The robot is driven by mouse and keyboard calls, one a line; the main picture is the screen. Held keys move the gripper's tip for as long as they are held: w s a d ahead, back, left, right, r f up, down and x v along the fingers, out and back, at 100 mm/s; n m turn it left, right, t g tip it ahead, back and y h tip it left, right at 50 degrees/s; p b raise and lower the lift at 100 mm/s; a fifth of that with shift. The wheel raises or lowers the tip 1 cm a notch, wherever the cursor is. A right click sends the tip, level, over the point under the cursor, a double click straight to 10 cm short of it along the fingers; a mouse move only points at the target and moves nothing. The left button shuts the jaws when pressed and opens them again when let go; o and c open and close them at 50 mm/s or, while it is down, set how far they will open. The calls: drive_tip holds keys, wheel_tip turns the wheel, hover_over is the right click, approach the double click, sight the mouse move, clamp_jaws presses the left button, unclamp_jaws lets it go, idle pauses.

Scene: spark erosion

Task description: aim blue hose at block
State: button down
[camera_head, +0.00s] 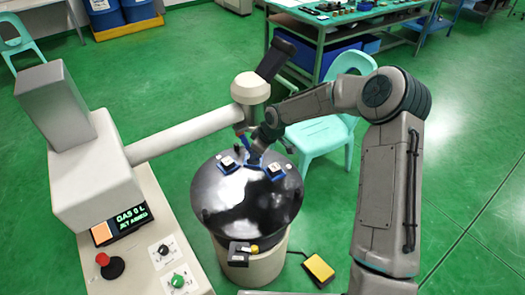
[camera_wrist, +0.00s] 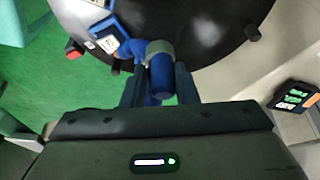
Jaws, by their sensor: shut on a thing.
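My gripper (camera_head: 262,142) is over the round black table. In the wrist view my gripper (camera_wrist: 160,88) is shut on the blue hose (camera_wrist: 160,85), which has a grey collar and bends to the left. In the head view the blue hose (camera_head: 244,142) shows as a short blue piece beside the fingers, under the machine's head. Two small pale blocks (camera_head: 228,162) (camera_head: 275,169) sit in blue holders on the table. In the wrist view one pale block (camera_wrist: 107,43) is left of the hose. I cannot tell exactly where the hose mouth points.
The grey machine (camera_head: 90,170) and its horizontal arm stand left of the table. Its display (camera_head: 130,218) reads "GAS 0 L" and, seemingly, "JET ASKEW". A yellow pedal (camera_head: 319,268) lies on the floor. A turquoise chair (camera_head: 325,135) stands behind my arm.

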drive_tip(key=shift+s+a, duration=0.2)
drive_tip(key=shift+a, duration=0.1)
drive_tip(key=c, duration=1.4)
unclamp_jaws()
drive_tip(key=shift+c, duration=0.2)
drive_tip(key=shift+o, duration=0.9)
drive_tip(key=shift+a, duration=0.15)
drive_tip(key=shift+d, duration=0.3)
drive_tip(key=shift+d+r, duration=0.2)
drive_tip(key=shift+r, duration=0.35)
drive_tip(key=b+v, duration=0.2)
drive_tip(key=v, duration=1)
drive_tip(key=shift+r, duration=0.35)
drive_tip(key=shift+s+a, duration=0.1)
drive_tip(key=shift+s, duration=0.1)
